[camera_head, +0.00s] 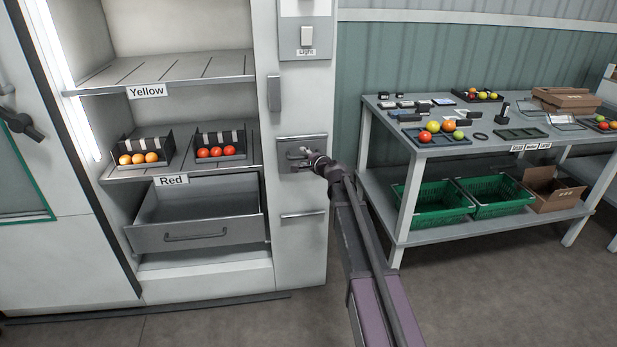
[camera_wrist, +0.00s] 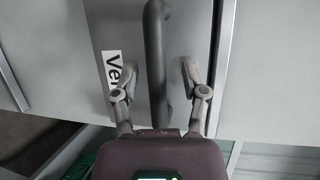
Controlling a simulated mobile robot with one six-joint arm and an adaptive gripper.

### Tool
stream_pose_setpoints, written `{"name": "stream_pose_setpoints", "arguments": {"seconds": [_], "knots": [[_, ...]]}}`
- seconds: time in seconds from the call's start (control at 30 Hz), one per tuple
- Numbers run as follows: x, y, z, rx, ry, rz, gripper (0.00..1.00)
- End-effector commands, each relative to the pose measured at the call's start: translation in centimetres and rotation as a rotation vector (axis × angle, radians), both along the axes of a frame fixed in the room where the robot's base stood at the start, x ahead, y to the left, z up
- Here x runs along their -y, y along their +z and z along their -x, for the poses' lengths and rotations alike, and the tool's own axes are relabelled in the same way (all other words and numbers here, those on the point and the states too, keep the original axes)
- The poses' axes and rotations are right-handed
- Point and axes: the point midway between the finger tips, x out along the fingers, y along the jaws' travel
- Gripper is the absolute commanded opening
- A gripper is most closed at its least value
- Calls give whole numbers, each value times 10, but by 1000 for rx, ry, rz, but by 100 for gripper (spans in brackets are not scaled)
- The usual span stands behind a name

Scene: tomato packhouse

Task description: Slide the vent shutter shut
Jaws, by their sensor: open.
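The vent shutter (camera_head: 287,141) is a grey plate on the cabinet's right-hand column, below the light switch. In the wrist view its dark bar handle (camera_wrist: 155,55) runs down the picture, beside a partly covered label (camera_wrist: 112,68) reading "Ve". My gripper (camera_head: 305,157) is at the shutter, and its arm hides part of it in the head view. In the wrist view my gripper (camera_wrist: 158,88) is open, with one finger on each side of the handle and gaps to both. Whether the fingertips touch the plate, I cannot tell.
The light switch panel (camera_head: 306,32) is above the shutter, and a slot-like handle (camera_head: 303,214) is below. An open drawer (camera_head: 200,236) juts out at the left under the "Red" shelf. A table (camera_head: 400,150) with tomatoes and trays stands to the right.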

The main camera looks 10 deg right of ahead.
Motion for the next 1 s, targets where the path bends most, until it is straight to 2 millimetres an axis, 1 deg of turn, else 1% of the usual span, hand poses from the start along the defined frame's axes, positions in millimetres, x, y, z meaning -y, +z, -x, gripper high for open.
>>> {"name": "stream_pose_setpoints", "arguments": {"seconds": [0.27,1.0], "knots": [[0,-17,0,0,0,0,57],[0,-80,1,-1,1,1,57]]}}
